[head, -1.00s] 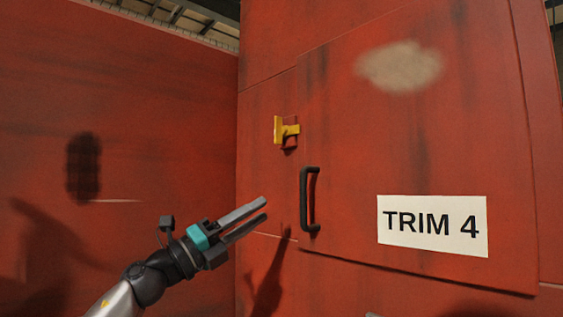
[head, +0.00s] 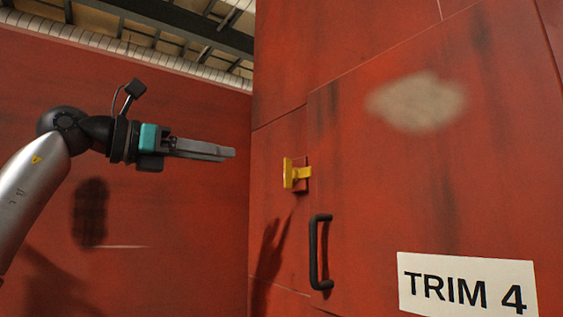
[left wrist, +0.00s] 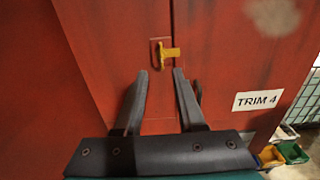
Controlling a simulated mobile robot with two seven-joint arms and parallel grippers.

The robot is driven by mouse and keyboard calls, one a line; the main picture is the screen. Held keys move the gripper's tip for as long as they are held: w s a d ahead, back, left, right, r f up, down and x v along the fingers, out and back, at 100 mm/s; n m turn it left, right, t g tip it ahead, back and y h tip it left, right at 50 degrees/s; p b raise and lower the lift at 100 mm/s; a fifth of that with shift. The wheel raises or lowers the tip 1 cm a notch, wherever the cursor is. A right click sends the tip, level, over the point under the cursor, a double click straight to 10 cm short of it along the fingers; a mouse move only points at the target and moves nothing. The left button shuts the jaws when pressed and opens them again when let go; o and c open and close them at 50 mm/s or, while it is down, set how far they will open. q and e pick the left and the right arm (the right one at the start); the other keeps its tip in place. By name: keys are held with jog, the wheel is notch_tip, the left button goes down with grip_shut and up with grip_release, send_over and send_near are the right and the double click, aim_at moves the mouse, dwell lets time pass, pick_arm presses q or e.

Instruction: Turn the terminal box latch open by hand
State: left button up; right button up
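The yellow latch (head: 297,174) sits on a small red plate at the left edge of the red door of the terminal box (head: 430,170). In the left wrist view the latch (left wrist: 163,54) shows ahead, just above and between the fingertips. Its yellow arm reaches right, across the door seam. My left gripper (head: 234,153) is left of the latch and slightly higher in the head view, apart from it. In the left wrist view its fingers (left wrist: 160,74) stand apart with nothing between them. My right gripper is not in view.
A black door handle (head: 316,252) stands out below the latch. A white TRIM 4 label (head: 466,284) is on the door. A red wall (head: 180,200) rises at the left. Coloured bins (left wrist: 285,154) stand at the lower right in the left wrist view.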

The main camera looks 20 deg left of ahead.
aim_at(284, 164)
pick_arm(q)
jog(key=p+x, duration=0.3)
jog(key=x, duration=1)
jog(key=shift+s, duration=0.1)
jog(key=shift+w+d+p, duration=0.3)
jog(key=shift+w+p, duration=0.05)
grip_shut()
